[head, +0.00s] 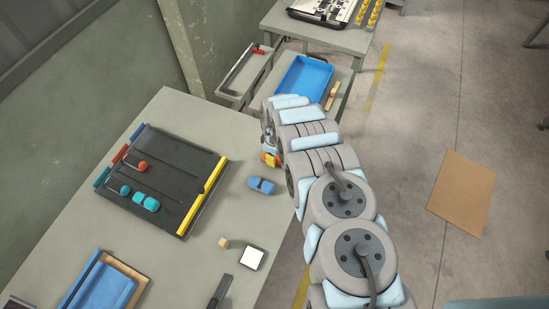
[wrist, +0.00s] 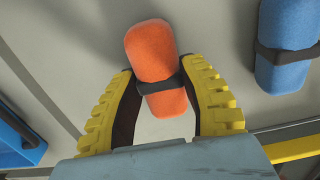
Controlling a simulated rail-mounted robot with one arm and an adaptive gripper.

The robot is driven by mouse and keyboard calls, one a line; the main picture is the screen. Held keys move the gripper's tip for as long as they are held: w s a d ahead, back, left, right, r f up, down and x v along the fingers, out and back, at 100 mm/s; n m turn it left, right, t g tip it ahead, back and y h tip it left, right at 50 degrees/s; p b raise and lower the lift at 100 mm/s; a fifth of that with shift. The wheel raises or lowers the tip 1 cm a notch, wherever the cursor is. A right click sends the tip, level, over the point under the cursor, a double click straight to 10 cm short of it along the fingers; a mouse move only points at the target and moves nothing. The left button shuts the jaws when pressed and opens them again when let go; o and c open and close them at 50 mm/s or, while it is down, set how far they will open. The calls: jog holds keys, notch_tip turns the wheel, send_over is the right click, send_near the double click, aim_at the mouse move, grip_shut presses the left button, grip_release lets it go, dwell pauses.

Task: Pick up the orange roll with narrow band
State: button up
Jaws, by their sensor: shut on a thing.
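The orange roll (wrist: 153,55) has a narrow dark band around its lower half and lies between the two yellow fingers of my gripper (wrist: 162,88) in the wrist view. The fingers are shut on it near the band, and its upper end sticks out beyond them. I cannot tell whether it touches the table or is raised. In the head view my gripper (head: 270,157) is at the table's right edge, mostly hidden by my arm, and the roll cannot be made out clearly there.
A blue roll (head: 261,185) with a dark band lies close by; it also shows in the wrist view (wrist: 288,45). Left is a black board (head: 175,165) with a yellow bar (head: 205,195). A blue tray (head: 305,78) is beyond.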

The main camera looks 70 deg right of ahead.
jog(key=shift+r, duration=0.1)
jog(key=shift+r, duration=1.45)
jog(key=shift+a+r, duration=0.15)
jog(key=shift+r, duration=0.15)
jog(key=shift+s+a+r, duration=0.35)
jog(key=shift+a+r, duration=0.1)
jog(key=shift+r, duration=0.1)
jog(key=s+a+r+p, duration=0.6)
jog(key=a+r+p, duration=0.2)
jog(key=p, duration=0.6)
jog(key=shift+s+a, duration=0.25)
jog(key=shift+a, duration=1.15)
